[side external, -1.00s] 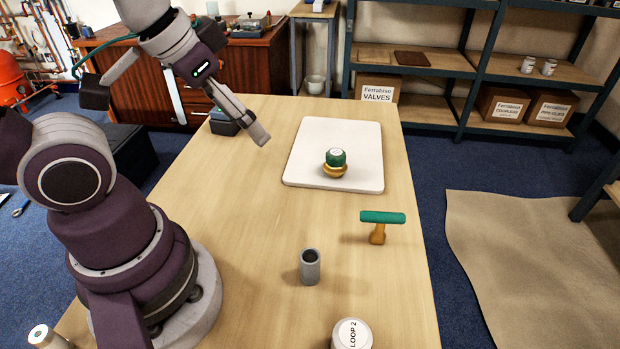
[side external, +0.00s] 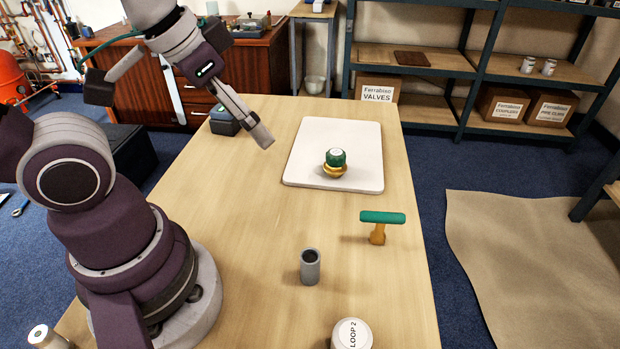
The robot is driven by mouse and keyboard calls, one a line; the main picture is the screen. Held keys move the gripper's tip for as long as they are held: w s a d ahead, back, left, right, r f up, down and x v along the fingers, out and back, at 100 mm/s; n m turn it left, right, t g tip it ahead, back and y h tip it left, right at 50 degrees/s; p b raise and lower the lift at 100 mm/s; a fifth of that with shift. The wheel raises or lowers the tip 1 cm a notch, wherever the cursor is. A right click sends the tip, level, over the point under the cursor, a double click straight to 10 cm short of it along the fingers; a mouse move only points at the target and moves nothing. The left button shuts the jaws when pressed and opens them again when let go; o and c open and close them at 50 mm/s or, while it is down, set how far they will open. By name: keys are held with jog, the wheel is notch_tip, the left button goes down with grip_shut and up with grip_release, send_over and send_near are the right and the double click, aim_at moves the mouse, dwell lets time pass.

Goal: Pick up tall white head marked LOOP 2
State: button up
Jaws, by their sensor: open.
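The white head marked LOOP 2 (side external: 352,335) stands at the near edge of the picture, toward the right of the table. Its round white top with the black lettering shows, and its lower part is cut off by the frame. My gripper (side external: 265,140) is high above the far part of the table, left of the white board and well away from the white head. It is open and holds nothing that I can see.
A white board (side external: 310,150) carries a green and brass valve piece (side external: 336,163). A green-topped T-handle (side external: 382,218) and a grey hollow cylinder (side external: 310,267) stand between it and the white head. A dark box (side external: 224,122) sits at the table's left edge. Centre-left table is clear.

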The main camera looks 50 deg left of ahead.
jog(key=w+d+f+m+g+h, duration=0.1)
jog(key=w+d+f+m+g, duration=0.1)
jog(key=d+m, duration=0.45)
jog(key=m+g, duration=0.3)
jog(key=m, duration=1.1)
send_over(353, 335)
jog(key=a, duration=0.1)
jog(key=shift+n+y, duration=0.25)
jog(key=shift+y, duration=0.15)
jog(key=f, duration=0.6)
jog(key=shift+w+a+f, duration=0.1)
jog(key=shift+a+f, duration=0.1)
jog(key=shift+f, duration=0.1)
jog(key=shift+m, duration=0.4)
jog(key=f, duration=0.3)
jog(key=d+f, duration=0.1)
jog(key=f, duration=0.7)
jog(key=shift+d, duration=0.25)
jog(key=c, duration=1.3)
